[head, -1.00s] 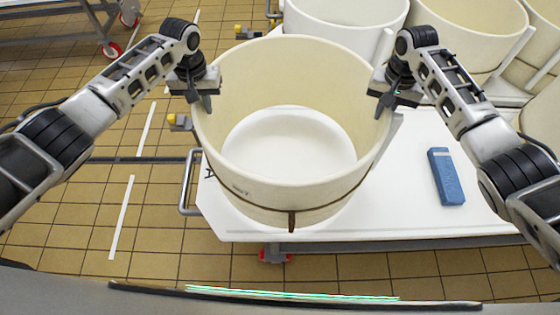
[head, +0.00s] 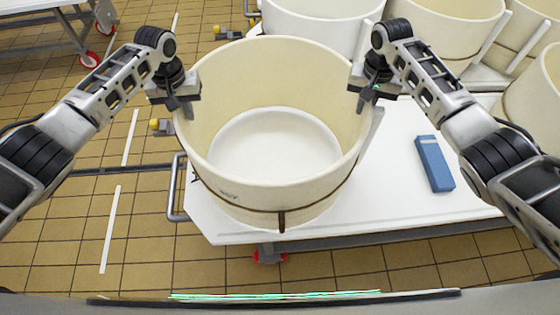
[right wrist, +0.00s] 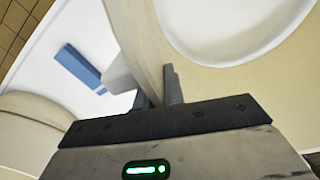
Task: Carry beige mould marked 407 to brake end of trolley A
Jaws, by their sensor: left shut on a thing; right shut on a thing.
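A large beige mould (head: 235,205) with a round white floor inside is at the left part of a white trolley (head: 400,205). I cannot tell whether its base touches the trolley top. Small dark marks on its front wall are too small to read. My left gripper (head: 180,103) is shut on the mould's left rim. My right gripper (head: 374,92) is shut on its right rim. In the right wrist view the mould's wall (right wrist: 145,40) passes between the fingers of my right gripper (right wrist: 160,88). A dark letter on the trolley is partly hidden by the mould.
A blue block (head: 435,164) lies on the trolley's right. More beige moulds (head: 450,40) stand at the back. A grey bar handle (head: 178,190) and a yellow fitting (head: 161,127) are at the trolley's left end. Tiled floor (head: 75,225) is open at left.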

